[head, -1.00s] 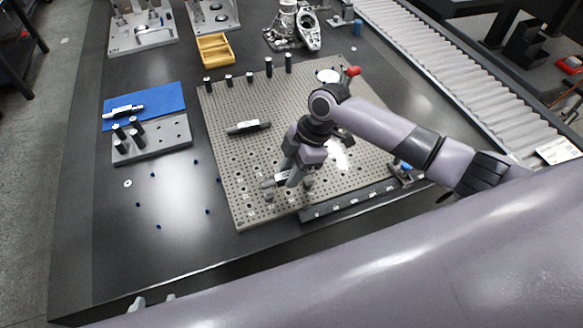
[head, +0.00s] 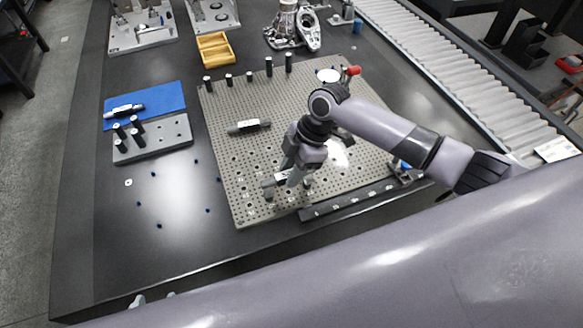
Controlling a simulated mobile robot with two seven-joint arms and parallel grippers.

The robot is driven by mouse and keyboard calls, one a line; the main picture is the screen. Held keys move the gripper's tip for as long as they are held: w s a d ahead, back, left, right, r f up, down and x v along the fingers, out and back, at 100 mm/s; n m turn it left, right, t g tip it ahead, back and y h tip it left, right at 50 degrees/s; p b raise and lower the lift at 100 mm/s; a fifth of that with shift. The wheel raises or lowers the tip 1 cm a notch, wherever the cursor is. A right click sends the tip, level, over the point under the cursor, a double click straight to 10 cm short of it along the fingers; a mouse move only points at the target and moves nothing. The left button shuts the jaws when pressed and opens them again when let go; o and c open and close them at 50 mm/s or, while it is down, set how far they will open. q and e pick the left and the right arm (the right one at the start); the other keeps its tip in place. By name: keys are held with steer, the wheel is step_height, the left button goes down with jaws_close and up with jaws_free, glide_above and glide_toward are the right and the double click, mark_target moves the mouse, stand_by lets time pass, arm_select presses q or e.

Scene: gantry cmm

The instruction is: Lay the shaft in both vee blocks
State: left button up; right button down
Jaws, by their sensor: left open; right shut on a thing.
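My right gripper (head: 288,177) is shut on a short grey shaft with a dark end (head: 269,183), near the front of the perforated plate. The shaft points left out of the jaws, and the fingers hide part of it. Two small grey-green blocks, which look like the vee blocks, stand at the shaft: one under its left end (head: 269,195) and one right of the fingers (head: 308,183). I cannot tell whether the shaft touches them. My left gripper (head: 153,300) shows only its two fingertips, apart and empty, at the bottom edge.
A similar shaft (head: 249,126) lies on the perforated plate (head: 225,108), and another (head: 124,110) on a blue mat (head: 165,97). A grey block with dark pins (head: 165,139) stands left of the plate. Dark posts (head: 269,66) line its back edge. Small blue pieces dot the table.

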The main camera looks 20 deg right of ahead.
steer(key=shift+f+b, duration=0.6)
steer(key=shift+f, duration=0.25)
stand_by(0.3)
steer(key=c, duration=0.7)
jaws_free()
steer(key=shift+f, duration=0.1)
steer(key=v, duration=0.7)
steer(key=shift+r, duration=0.2)
steer(key=shift+s+f, duration=0.1)
